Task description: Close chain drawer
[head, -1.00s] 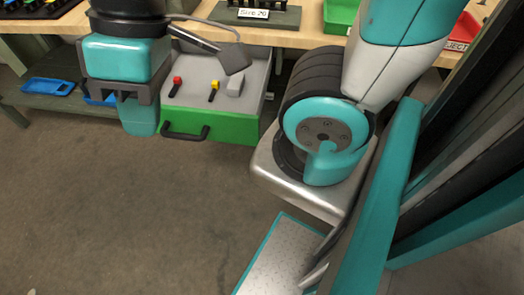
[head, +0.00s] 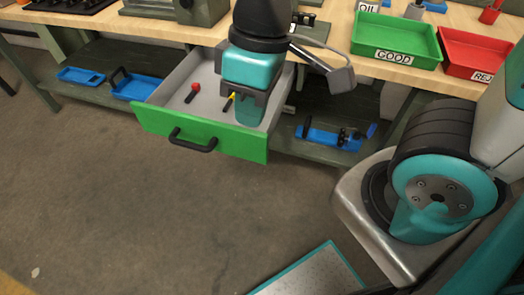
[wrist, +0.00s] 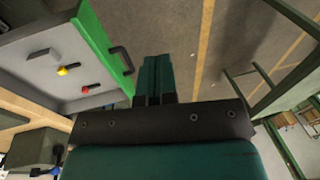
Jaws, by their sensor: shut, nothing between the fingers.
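The drawer with its green front (head: 205,136) and grey inside is pulled out under the workbench. A black handle (head: 192,141) is on its front. Inside lie a red-knobbed tool (head: 192,92) and a yellow-ended tool (head: 229,101). My gripper (head: 250,112) is shut and empty; in the head view it overlaps the right part of the drawer and hides what lies behind. In the wrist view, the shut teal fingers (wrist: 157,78) appear beside the green front (wrist: 103,48) and handle (wrist: 121,60), against the floor, apart from the handle.
The workbench carries a green GOOD tray (head: 397,40) and a red tray (head: 472,54) at right. Blue trays (head: 137,87) stand on the lower shelf. A white-topped, teal-edged surface (head: 315,275) shows at the bottom. The floor before the drawer is clear.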

